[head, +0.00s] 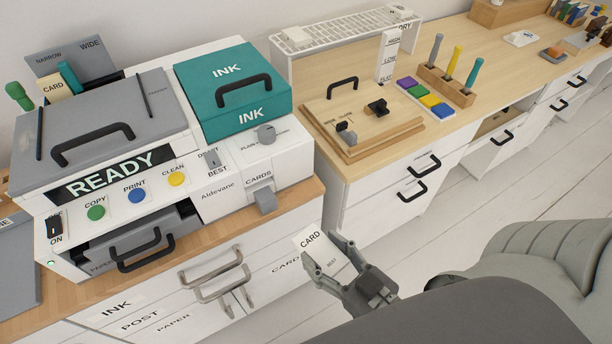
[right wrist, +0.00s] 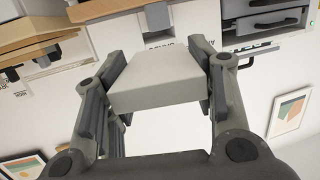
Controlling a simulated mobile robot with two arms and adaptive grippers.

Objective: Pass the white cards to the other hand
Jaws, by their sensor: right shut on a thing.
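The white cards (head: 318,248) are a white block or pack with "CARD" printed on one face, and they stand out past the jaws of my right gripper (head: 337,262) in the head view. In the right wrist view the white cards (right wrist: 156,80) sit between both fingers of my right gripper (right wrist: 158,85), which is shut on them. The pack is held in the air in front of the white drawers. The finger contact on the far side is partly hidden. My left gripper is in neither view.
A printer (head: 130,180) with a "CARDS" slot (head: 264,199) and a teal ink box (head: 232,85) stands on the left desk. Floor is open at right.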

